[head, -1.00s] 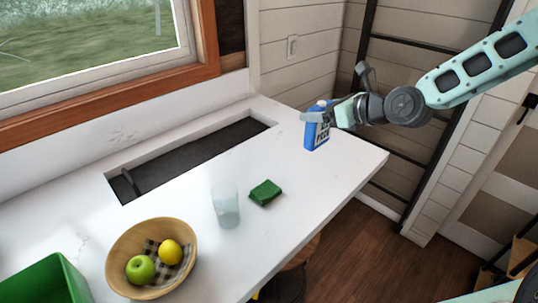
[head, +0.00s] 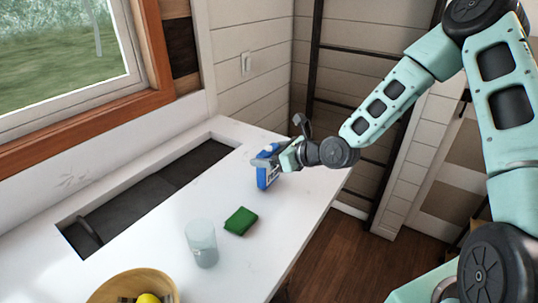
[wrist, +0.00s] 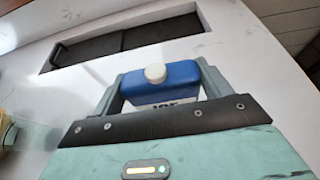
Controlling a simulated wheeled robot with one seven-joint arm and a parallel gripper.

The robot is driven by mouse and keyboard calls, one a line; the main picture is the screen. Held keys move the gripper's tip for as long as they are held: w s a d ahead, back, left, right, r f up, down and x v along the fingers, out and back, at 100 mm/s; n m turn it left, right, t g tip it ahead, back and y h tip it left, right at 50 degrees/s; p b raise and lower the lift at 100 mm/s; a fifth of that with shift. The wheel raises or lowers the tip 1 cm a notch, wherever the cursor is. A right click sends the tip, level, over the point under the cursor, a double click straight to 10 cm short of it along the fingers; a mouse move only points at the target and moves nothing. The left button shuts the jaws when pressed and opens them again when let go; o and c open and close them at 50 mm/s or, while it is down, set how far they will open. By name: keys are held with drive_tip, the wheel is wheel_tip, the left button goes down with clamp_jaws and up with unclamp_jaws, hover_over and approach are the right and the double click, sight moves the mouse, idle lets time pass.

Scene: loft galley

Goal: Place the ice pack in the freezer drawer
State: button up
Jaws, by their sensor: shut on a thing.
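The ice pack (head: 266,176) is a blue, bottle-like block with a white cap and a pale label. It stands upright at the far right part of the white counter. My gripper (head: 279,160) reaches it from the right and is shut on it. In the wrist view the ice pack (wrist: 165,86) sits between the two fingers of my gripper (wrist: 160,88), cap toward the camera. Whether its base touches the counter I cannot tell. No freezer drawer is in view.
On the white counter (head: 270,225) are a green sponge (head: 241,221), a clear glass (head: 201,243) and a wooden bowl (head: 112,288) with yellow fruit. A dark sink recess (head: 140,203) runs along the window side. A dark ladder (head: 312,75) stands behind; wooden floor lies right.

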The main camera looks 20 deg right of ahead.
drive_tip(key=shift+f, duration=0.3)
drive_tip(key=shift+f, duration=0.15)
drive_tip(key=o, duration=1.2)
